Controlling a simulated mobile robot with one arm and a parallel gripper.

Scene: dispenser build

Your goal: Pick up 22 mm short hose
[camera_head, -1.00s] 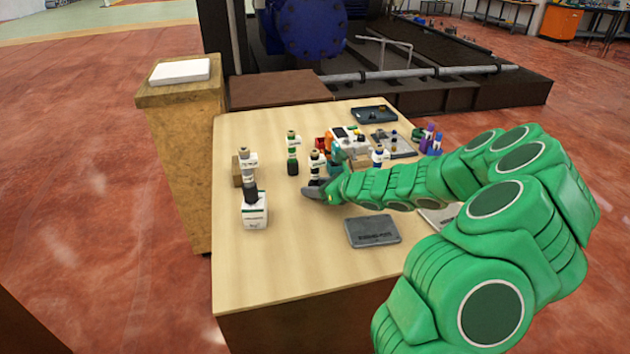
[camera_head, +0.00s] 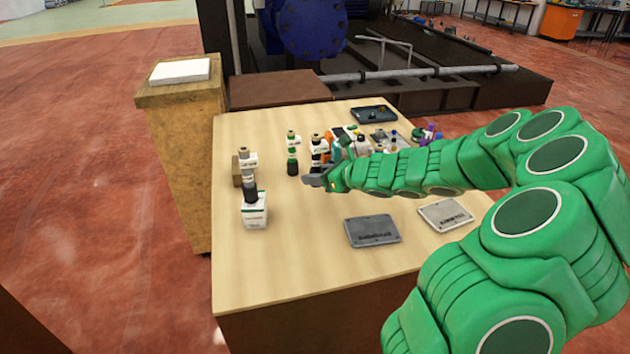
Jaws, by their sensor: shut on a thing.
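A small upright piece with a dark top, a white label and a black lower part (camera_head: 318,146) stands at my gripper (camera_head: 315,181); I take it to be the 22 mm short hose, though its label is too small to read. The grey jaws are at its lower end and appear shut on it, above the left-middle part of the table. The grip itself is small and partly hidden by the green wrist. A similar piece with a green band (camera_head: 292,160) stands just left of the gripper, apart from it.
The wooden table (camera_head: 290,260) is clear at the front left. A white box (camera_head: 254,214) bears a black piece at left. A dark grey plate (camera_head: 372,231) and a light grey plate (camera_head: 445,214) lie in front. Small parts crowd behind the wrist; a dark tray (camera_head: 374,114) lies at the back.

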